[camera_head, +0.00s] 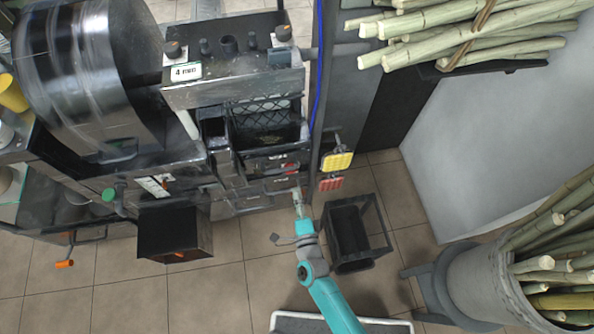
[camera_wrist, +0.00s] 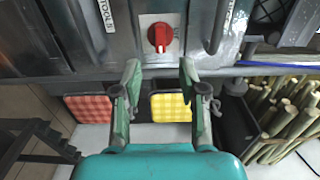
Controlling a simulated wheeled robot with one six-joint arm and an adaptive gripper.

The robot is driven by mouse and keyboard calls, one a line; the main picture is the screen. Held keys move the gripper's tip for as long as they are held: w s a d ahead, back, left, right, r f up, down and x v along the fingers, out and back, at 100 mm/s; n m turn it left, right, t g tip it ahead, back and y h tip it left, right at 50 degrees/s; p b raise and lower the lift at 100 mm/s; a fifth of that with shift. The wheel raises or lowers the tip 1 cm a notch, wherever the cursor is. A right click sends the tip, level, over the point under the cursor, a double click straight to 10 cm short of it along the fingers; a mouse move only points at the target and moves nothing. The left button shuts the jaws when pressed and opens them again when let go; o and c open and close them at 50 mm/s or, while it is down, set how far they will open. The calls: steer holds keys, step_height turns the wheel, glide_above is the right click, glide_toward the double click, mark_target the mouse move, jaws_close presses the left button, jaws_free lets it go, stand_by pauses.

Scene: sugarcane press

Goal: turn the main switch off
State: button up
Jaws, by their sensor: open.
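The main switch is a red rotary knob (camera_wrist: 160,36) on a pale square plate, at the top middle of the wrist view. A small mark beside the knob is too blurred to read. My gripper (camera_wrist: 160,76) is open and empty. Its two teal fingers point toward the panel, one to each side below the knob, and do not touch it. In the head view my gripper (camera_head: 298,198) is at the front of the press, close to its lower panel. I cannot clearly make out the knob there.
A yellow pad (camera_head: 338,161) and a red pad (camera_head: 330,184) hang right of my gripper in the head view. A dark open crate (camera_head: 352,232) stands on the tiled floor nearby. A grey barrel (camera_head: 478,275) of cane stands at right. An open dark box (camera_head: 174,230) juts out at left.

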mark_target(292, 173)
steer(key=x, duration=0.8)
steer(key=shift+w+a, duration=0.1)
steer(key=shift+w, duration=0.2)
jaws_close()
